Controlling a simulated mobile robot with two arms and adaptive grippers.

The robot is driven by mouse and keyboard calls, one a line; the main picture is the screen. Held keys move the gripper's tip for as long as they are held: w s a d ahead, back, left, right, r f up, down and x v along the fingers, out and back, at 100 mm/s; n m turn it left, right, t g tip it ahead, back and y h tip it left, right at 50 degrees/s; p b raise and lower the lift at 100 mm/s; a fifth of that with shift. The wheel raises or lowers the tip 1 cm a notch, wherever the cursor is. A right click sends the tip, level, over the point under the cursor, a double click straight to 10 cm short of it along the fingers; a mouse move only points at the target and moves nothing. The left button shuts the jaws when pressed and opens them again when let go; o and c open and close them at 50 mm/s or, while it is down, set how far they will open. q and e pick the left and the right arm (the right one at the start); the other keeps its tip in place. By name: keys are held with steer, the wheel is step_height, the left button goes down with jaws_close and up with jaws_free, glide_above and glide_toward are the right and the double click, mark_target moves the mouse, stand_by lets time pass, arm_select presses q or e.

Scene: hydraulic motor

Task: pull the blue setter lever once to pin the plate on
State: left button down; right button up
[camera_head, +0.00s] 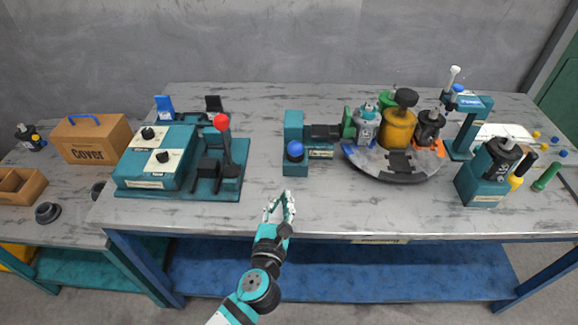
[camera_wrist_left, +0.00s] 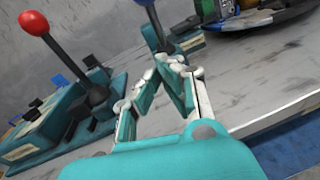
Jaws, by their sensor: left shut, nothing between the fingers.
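The blue setter lever (camera_head: 295,149) has a round blue knob and stands at the front of a small teal setter unit (camera_head: 294,168) near the table's middle. The setter's dark ram points right at the round fixture with the motor parts. A grey and green plate-like part (camera_head: 366,128) sits beside the ram's end. My left gripper (camera_head: 278,199) is shut and empty, in front of the lever and apart from it, near the table's front edge. My right gripper is not in view.
A teal station (camera_head: 165,160) with a red-knobbed lever (camera_head: 222,122) stands to the left. The round dark fixture (camera_head: 395,174) holds an orange-yellow body (camera_head: 398,128) and other parts. A teal press (camera_head: 470,105) stands at right. The table front between is clear.

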arm_select(q)
steer(key=w, duration=0.4)
steer(key=w+d, duration=0.1)
steer(key=w, duration=0.1)
steer(key=shift+f, duration=0.15)
steer(key=shift+w+d+r+p, duration=0.2)
steer(key=shift+w+r+p, duration=0.2)
steer(key=shift+w+r, duration=0.4)
steer(key=shift+w+d+r+p, duration=0.15)
steer(key=shift+w+r+p, duration=0.3)
steer(key=shift+w, duration=0.55)
steer(key=w+r+g+p, duration=0.1)
steer(key=w+r+p, duration=0.5)
steer(key=p, duration=0.5)
steer(key=shift+w, duration=0.55)
steer(key=shift+f, duration=0.1)
